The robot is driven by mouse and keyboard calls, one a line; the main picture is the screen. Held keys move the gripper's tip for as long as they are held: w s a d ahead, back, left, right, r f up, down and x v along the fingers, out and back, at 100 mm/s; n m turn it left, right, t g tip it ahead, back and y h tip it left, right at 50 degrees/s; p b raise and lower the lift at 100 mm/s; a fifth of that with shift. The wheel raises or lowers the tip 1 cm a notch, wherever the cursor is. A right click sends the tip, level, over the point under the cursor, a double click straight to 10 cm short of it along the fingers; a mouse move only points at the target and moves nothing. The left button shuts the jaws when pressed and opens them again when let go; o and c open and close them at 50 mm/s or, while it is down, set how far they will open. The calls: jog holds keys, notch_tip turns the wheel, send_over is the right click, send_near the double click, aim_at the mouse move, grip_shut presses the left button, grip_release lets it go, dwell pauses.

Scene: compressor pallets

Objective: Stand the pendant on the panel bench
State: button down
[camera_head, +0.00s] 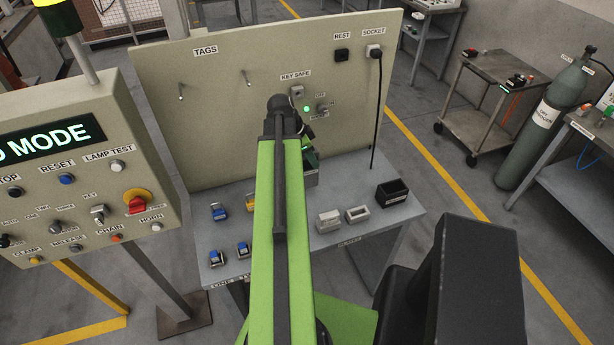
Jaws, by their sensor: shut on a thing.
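The panel bench (335,240) is a grey table with an upright cream panel (225,110) along its back. My gripper (306,137) is beyond the end of my green arm, low in front of the panel near the key switch. My arm and wrist hide most of it. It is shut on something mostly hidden. A dark boxy shape (311,162) shows just below it, over the bench. I cannot tell for sure whether this is the pendant. A black cord (376,115) hangs from the SOCKET (374,52) to the bench's back. The black REST holder (341,55) appears empty.
Several blue and yellow padlock-like items (219,211) lie on the bench's left. Two pale boxes (328,221) and a black open box (391,194) stand on its right. A control console (85,170) stands at left. A cart (490,95) and gas cylinder (545,125) stand at right.

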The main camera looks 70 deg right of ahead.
jog(key=f+b, duration=0.4)
jog(key=shift+w+f, duration=0.3)
jog(key=shift+f, duration=0.1)
jog(key=shift+r, duration=0.25)
jog(key=shift+f, duration=0.15)
jog(key=c, duration=1)
grip_release()
jog(key=shift+a+r+p, duration=0.1)
jog(key=shift+r+p, duration=0.25)
jog(key=shift+r, duration=0.1)
jog(key=p, duration=1)
send_near(309, 166)
jog(key=shift+w+d+f, duration=0.35)
jog(key=shift+w+d, duration=0.35)
jog(key=shift+d, duration=0.1)
